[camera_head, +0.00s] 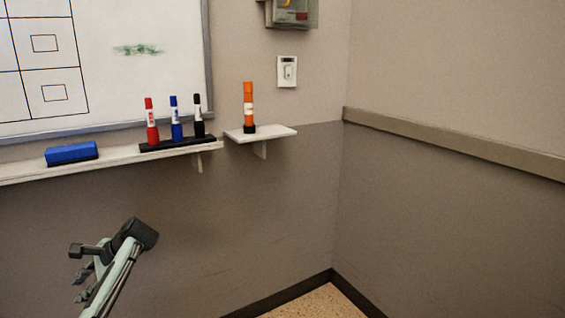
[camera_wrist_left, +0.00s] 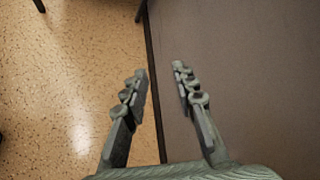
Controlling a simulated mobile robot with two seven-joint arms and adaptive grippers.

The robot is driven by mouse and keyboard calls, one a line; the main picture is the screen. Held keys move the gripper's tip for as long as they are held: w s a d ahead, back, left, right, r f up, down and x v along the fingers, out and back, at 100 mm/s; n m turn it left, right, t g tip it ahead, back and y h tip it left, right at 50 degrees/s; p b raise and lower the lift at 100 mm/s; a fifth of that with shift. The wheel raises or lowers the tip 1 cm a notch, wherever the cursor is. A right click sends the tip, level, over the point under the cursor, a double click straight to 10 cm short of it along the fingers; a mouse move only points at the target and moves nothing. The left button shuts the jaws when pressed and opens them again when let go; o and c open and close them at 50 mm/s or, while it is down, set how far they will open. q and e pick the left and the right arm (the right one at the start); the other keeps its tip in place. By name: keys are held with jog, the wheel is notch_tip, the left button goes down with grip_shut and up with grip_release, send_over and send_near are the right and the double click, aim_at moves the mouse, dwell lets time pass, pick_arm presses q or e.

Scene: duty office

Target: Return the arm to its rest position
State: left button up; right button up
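My left arm (camera_head: 120,260) shows at the lower left of the head view, apart from the wall and below the whiteboard shelf. My left gripper (camera_wrist_left: 159,72) is seen from behind in the left wrist view. Its two fingers are spread with a clear gap between them, and nothing is held. Past the fingertips are the speckled floor and the grey-brown wall. My right arm and right gripper are not in view.
A shelf (camera_head: 25,168) under the whiteboard (camera_head: 110,85) holds a blue eraser (camera_head: 71,153) and red (camera_head: 151,122), blue (camera_head: 175,118) and black (camera_head: 198,117) markers. An orange marker (camera_head: 248,104) stands on a small shelf (camera_head: 272,132). The wall below looks clear.

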pick_arm(q)
jog(key=w+d+f+n+t+h, duration=0.1)
jog(key=w+d+n+t+h, duration=0.3)
jog(key=w, duration=0.4)
jog(key=w+d+n+t+h, duration=0.1)
jog(key=w+d+n+t, duration=0.4)
jog(key=w, duration=0.3)
jog(key=s+d+f+m+g+h, duration=0.1)
jog(key=s+d+f, duration=0.4)
jog(key=s+f, duration=0.4)
jog(key=s+d+f+m+g+h, duration=0.1)
jog(key=s+d+f+g, duration=0.1)
jog(key=s+d+f, duration=0.55)
jog(key=s+d+f+g, duration=0.1)
jog(key=s+f, duration=0.2)
jog(key=s, duration=0.9)
jog(key=s+d+f+h, duration=0.1)
jog(key=s+f, duration=0.3)
jog(key=s, duration=0.8)
jog(key=shift+s+d+m+g, duration=0.3)
jog(key=shift+d+g, duration=0.1)
jog(key=shift+d, duration=0.15)
jog(key=shift+w+f, duration=0.1)
